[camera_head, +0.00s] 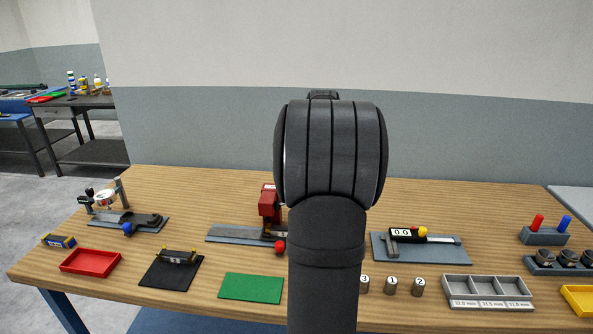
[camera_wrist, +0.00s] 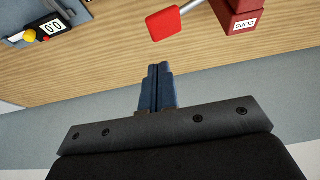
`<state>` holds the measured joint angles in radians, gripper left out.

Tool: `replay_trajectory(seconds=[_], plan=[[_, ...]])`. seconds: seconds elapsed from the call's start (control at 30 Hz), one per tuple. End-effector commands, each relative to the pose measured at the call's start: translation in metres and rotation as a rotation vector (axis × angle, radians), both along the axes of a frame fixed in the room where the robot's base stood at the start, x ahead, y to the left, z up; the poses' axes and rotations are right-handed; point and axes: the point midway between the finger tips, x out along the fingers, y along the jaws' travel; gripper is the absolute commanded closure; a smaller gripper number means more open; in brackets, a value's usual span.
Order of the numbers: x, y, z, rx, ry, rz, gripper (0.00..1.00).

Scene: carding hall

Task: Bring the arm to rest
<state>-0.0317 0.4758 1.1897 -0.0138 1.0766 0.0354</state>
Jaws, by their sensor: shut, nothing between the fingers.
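My arm stands upright in the middle of the head view and hides part of the bench behind it. My gripper shows in the wrist view (camera_wrist: 161,72), its two blue-grey fingers together with nothing between them. The fingers are clear of the bench items in that view. In the head view the fingers are hidden behind my arm.
The wooden bench (camera_head: 190,188) carries a red press (camera_head: 268,203), a caliper on a grey plate (camera_head: 420,252), a dial gauge stand (camera_head: 122,192), a red tray (camera_head: 91,262), a green mat (camera_head: 251,288), a black mat (camera_head: 172,275), numbered cylinders (camera_head: 391,286) and a grey compartment tray (camera_head: 485,289).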

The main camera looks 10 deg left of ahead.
Motion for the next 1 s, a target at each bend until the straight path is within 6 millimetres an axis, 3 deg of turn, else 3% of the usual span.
replay_trajectory(seconds=[0.2,0.4,1.0], plan=[[0.000,0.000,-0.031,0.000,0.002,0.000,1.00],[0.000,0.000,-0.045,0.000,0.000,0.000,1.00],[0.000,0.000,-0.046,0.000,-0.001,0.000,1.00]])
